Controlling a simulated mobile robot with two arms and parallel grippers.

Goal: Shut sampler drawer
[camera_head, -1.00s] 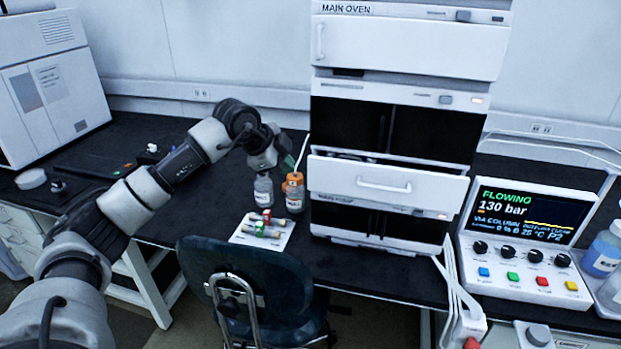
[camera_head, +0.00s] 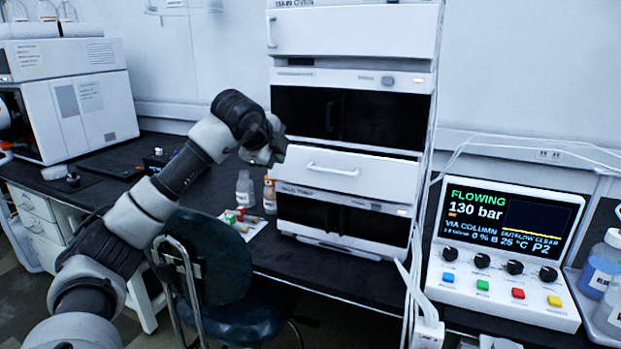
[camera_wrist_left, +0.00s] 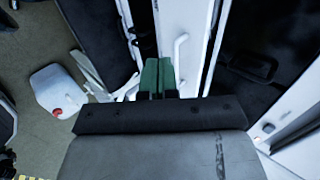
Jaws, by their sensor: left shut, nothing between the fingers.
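The sampler drawer (camera_head: 345,172) is the white front with a bar handle in the middle of the instrument stack. No open gap or inside shows above it now, and it looks about level with the stack; whether it is fully flush I cannot tell. My left gripper (camera_head: 281,152) is at the left end of the drawer front. In the left wrist view, the green fingertips (camera_wrist_left: 158,75) are together and empty, beside the white front and its handle (camera_wrist_left: 180,48). Whether they touch the front I cannot tell. My right gripper is not in view.
Two bottles (camera_head: 245,188) and a small tray of vials (camera_head: 243,224) stand left of the stack. A chair (camera_head: 210,265) is in front of the bench. A control panel (camera_head: 505,255) reading 130 bar is at the right. A white jug (camera_wrist_left: 58,90) shows in the wrist view.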

